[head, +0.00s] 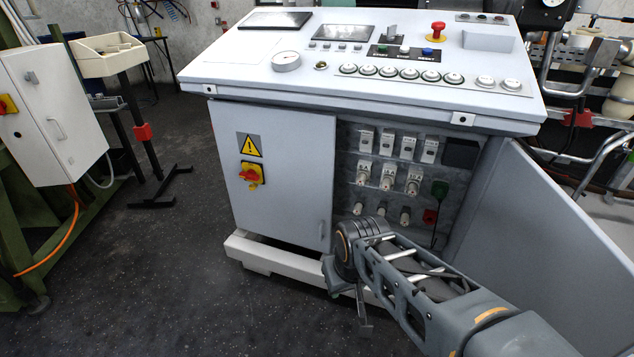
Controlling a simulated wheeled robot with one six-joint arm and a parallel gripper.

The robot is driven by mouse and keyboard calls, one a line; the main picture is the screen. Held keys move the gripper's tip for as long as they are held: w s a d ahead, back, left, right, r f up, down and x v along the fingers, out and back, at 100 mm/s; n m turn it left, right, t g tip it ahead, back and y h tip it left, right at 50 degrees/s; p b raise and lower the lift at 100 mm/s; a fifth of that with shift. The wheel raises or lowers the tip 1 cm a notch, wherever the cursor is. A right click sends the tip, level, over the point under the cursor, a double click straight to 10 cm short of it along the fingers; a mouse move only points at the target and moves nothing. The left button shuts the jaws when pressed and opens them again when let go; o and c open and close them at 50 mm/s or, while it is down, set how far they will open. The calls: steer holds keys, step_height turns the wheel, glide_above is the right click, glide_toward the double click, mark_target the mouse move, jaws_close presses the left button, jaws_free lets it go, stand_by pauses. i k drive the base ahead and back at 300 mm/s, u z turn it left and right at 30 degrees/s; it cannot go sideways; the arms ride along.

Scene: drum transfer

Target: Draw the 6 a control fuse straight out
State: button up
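The control cabinet (265,185) stands ahead with its right compartment open. Inside, a middle row holds three white fuse holders with round pale caps: a left one (363,172), a middle one (388,177) and a right one (413,182). Small rating labels sit by them, too small to read surely, so I cannot tell which is the 6 A control fuse. My gripper (347,298) hangs below my wrist, in front of and below the compartment, apart from the fuses. Its fingers are partly hidden and dark; I cannot tell whether they are open. No held thing shows.
The open door (545,235) swings out to the right of my arm. White switch modules (408,147) sit above the fuses, several pale caps (381,210) below. A green plug (439,190) and red part (430,216) are to the right. The sloped console top (330,75) overhangs.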

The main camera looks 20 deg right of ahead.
mark_target(362, 177)
steer(key=u, duration=1.5)
steer(key=i, duration=2.25)
steer(key=z, duration=3.4)
steer(key=i, duration=0.5)
steer(key=z, duration=0.05)
